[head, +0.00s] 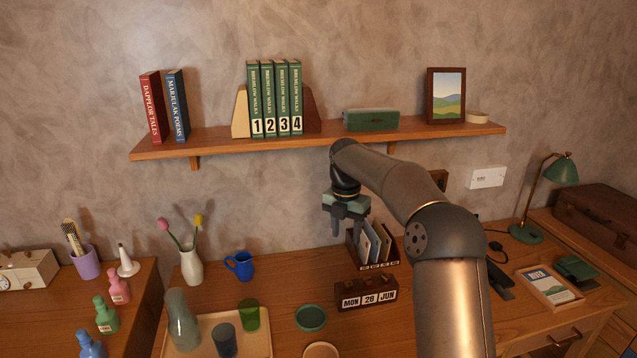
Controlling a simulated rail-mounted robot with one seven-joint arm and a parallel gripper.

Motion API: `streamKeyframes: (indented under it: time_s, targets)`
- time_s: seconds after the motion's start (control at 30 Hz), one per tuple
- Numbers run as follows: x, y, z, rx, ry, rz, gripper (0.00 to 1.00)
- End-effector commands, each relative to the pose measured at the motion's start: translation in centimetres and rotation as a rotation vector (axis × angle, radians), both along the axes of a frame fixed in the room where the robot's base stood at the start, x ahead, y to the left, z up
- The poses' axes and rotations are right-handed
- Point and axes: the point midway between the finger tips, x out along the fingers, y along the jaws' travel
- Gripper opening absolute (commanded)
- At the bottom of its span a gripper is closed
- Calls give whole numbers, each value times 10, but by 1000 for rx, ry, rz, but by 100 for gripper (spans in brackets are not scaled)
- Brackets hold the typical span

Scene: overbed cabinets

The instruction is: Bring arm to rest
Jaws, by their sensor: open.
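My gripper (348,222) hangs at the end of my bent arm, pointing down, in the middle of the head view. It is above the desk and below the wall shelf. Its two fingers are apart, and nothing shows between them. The letter rack (394,252) with envelopes stands just behind and to the right of the fingers, and part of it is hidden by the arm. I cannot tell the exact gap between the fingers and the rack.
The wall shelf (220,144) holds books, a green box (371,119) and a framed picture (446,96). On the desk stand a calendar block (367,293), a blue mug (240,265), a flower vase (191,265), a tray (262,343) with glassware and a green lamp (526,232).

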Motion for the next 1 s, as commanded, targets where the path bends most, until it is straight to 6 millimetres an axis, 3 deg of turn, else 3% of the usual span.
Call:
streamKeyframes:
  time_s: [0.1, 0.27, 0.47, 0.6, 0.7, 0.8, 1.0]
  targets:
    - [-54, 17, 22, -47, -27, -297, 45]
    - [-144, 18, 30, -72, -76, -831, 45]
    - [-270, 2, 15, -33, -119, -1562, 45]
    - [-348, -8, -10, 19, -106, -2021, 45]
    - [-387, -10, -27, 50, -81, -2259, 45]
    - [-410, -11, -39, 65, -59, -2402, 45]
    - [-420, -11, -45, 70, -45, -2476, 45]
